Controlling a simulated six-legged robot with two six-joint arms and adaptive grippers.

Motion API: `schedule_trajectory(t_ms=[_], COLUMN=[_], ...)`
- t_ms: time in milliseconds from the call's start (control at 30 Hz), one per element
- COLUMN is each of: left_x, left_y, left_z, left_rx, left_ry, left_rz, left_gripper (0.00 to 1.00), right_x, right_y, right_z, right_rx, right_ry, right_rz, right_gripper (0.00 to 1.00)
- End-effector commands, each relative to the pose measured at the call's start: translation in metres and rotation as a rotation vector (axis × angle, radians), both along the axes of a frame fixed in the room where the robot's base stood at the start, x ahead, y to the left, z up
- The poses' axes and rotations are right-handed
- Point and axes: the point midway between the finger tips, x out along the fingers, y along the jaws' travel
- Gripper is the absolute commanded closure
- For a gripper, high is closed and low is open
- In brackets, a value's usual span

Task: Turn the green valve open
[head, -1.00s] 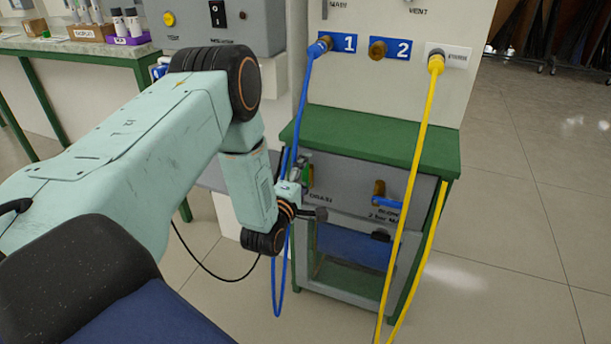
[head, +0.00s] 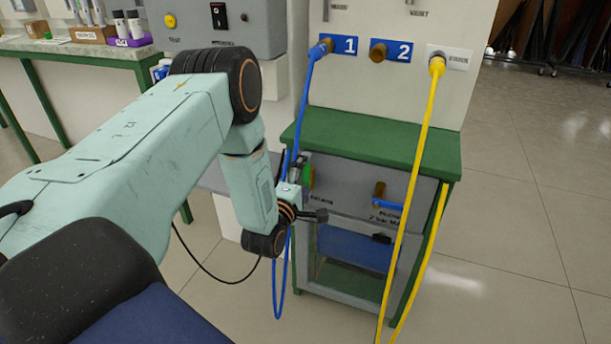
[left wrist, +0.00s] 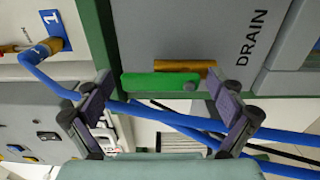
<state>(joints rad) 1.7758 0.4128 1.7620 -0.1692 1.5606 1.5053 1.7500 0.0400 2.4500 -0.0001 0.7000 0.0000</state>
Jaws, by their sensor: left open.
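The green valve handle (head: 311,178) shows on the grey cabinet front, partly hidden behind my left gripper (head: 307,192). In the left wrist view the green handle (left wrist: 160,82) lies across the picture, in front of a brass valve body (left wrist: 186,66), beside the word DRAIN. My left gripper (left wrist: 160,96) is open and empty. Its two fingers are on either side of the green handle in that view. I cannot tell how far the fingertips are from it. My right gripper is not in view.
A blue hose (head: 300,112) hangs from port 1 and runs close by my left gripper. A yellow hose (head: 418,150) hangs before the cabinet. A second valve with a blue handle (head: 387,203) is to the right. The green cabinet top (head: 375,142) is clear.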

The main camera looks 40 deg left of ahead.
Motion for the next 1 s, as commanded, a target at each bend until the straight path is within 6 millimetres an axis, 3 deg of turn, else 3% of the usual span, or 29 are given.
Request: schedule_trajectory(t_ms=[267, 700, 1000], left_x=[-0.013, -0.094, -0.117], left_y=[-0.003, -0.022, -0.028], left_z=[-0.001, -0.001, 0.000], left_rx=[-0.001, -0.002, 0.000], left_ry=[0.003, 0.004, 0.000], left_rz=[0.000, 0.001, 0.000], left_gripper=[0.06, 0.06, 0.06], right_x=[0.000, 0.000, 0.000], right_y=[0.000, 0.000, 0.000], right_z=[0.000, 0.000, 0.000], right_rx=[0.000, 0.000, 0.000], right_ry=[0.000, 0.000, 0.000], right_rz=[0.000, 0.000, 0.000], right_gripper=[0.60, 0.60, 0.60])
